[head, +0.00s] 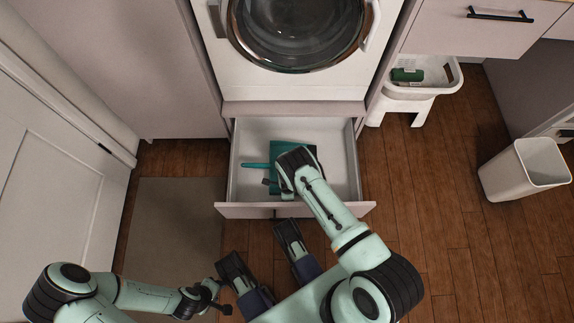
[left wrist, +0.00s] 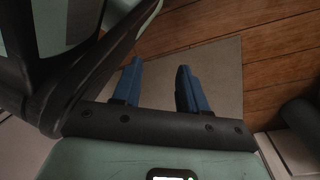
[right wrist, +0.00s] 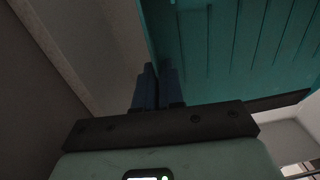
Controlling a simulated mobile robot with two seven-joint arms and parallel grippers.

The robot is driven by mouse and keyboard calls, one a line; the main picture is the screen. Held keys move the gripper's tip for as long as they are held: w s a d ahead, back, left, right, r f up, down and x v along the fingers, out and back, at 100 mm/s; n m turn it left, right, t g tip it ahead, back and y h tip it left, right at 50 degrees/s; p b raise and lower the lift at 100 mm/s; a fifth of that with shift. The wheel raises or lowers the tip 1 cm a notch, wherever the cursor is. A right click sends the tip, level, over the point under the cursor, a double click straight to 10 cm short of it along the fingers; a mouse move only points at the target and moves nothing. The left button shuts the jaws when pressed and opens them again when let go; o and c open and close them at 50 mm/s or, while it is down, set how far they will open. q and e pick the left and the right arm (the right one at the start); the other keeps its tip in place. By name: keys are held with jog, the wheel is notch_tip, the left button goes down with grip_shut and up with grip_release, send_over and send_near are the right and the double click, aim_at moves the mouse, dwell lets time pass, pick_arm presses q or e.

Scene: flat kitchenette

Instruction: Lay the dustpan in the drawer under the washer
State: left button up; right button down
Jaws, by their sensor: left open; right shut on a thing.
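The teal dustpan (head: 306,150) is over the inside of the open drawer (head: 340,170) under the washer (head: 300,85), its handle (head: 255,165) pointing left. My right gripper (head: 270,183) is shut on the dustpan; in the right wrist view its closed fingers (right wrist: 158,88) meet the dustpan's ribbed teal pan (right wrist: 240,40). My arm hides part of the pan, and I cannot tell whether it touches the drawer bottom. My left gripper (head: 212,290) is low at the left, away from the drawer; the left wrist view shows its fingers (left wrist: 157,70) apart and empty.
A grey mat (head: 170,230) lies on the wood floor left of the drawer. A white stool (head: 400,108) bearing a white basket (head: 440,82) with a green item stands right of the washer. A white bin (head: 522,170) stands farther right. The floor between is clear.

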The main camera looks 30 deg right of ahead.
jog(key=shift+f+b, duration=0.95)
jog(key=shift+f, duration=1.7)
pick_arm(q)
jog(key=shift+g, duration=0.7)
jog(key=s, duration=0.1)
jog(key=s+f, duration=0.1)
jog(key=s, duration=0.1)
jog(key=s+f, duration=0.1)
jog(key=shift+s+a, duration=0.15)
jog(key=shift+a, duration=0.1)
pick_arm(e)
jog(key=shift+f, duration=0.15)
jog(key=c, duration=1.3)
grip_release()
jog(key=shift+o, duration=0.2)
jog(key=shift+r, duration=0.2)
pick_arm(q)
jog(key=w+d+r+t+p, duration=0.1)
jog(key=w+r+t+p, duration=0.2)
jog(key=w+r, duration=0.3)
jog(key=w+p, duration=0.1)
jog(key=w, duration=0.2)
jog(key=shift+w+p, duration=0.2)
jog(key=shift+p, duration=0.2)
pick_arm(e)
notch_tip(320, 180, up, 12)
jog(key=shift+s+a, duration=0.2)
jog(key=shift+s, duration=0.15)
